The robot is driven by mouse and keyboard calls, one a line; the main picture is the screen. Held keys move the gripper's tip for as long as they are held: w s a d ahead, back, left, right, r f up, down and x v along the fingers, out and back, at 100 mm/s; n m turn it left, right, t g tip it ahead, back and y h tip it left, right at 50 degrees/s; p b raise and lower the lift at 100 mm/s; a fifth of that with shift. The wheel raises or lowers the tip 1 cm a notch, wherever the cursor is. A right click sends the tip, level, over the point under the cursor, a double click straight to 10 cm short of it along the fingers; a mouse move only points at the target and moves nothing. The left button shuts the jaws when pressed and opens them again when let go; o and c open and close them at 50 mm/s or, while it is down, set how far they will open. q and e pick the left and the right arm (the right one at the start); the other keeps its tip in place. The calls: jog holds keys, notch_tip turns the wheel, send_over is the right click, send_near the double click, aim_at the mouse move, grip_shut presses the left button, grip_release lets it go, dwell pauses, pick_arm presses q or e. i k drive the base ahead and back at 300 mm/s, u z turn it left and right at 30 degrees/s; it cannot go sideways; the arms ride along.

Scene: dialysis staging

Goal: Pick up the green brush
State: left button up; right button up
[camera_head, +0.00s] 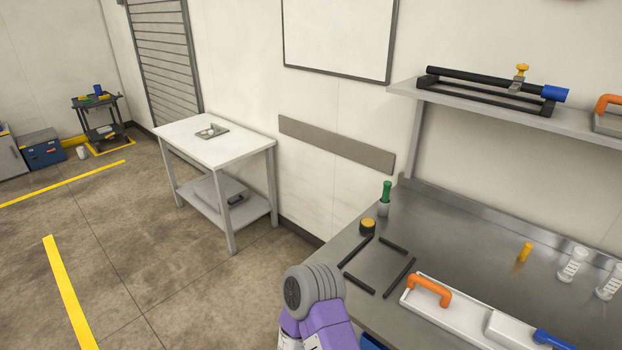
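A green upright handle (387,189), which looks like the green brush, stands at the back left of the steel counter (450,240). Its lower end sits in or on a small pale grey holder (383,209), so any bristles are hidden. A purple and grey link of one of my arms shows at the bottom centre, in front of the counter's left edge. Neither gripper shows in the head view, and nothing of mine touches the green handle.
A yellow-topped black round item (367,226) stands close in front of the holder. Black bars (358,284) lie nearby as a frame outline. A white tray (457,316) with an orange handle (430,290), a yellow cylinder (525,252) and clear cups (572,264) are further right. A shelf (480,108) hangs above.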

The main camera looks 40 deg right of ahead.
aim_at(387, 184)
jog(key=z, duration=0.05)
jog(key=i, duration=1.95)
jog(key=z, duration=1.4)
jog(key=i, duration=1.05)
jog(key=z, duration=1)
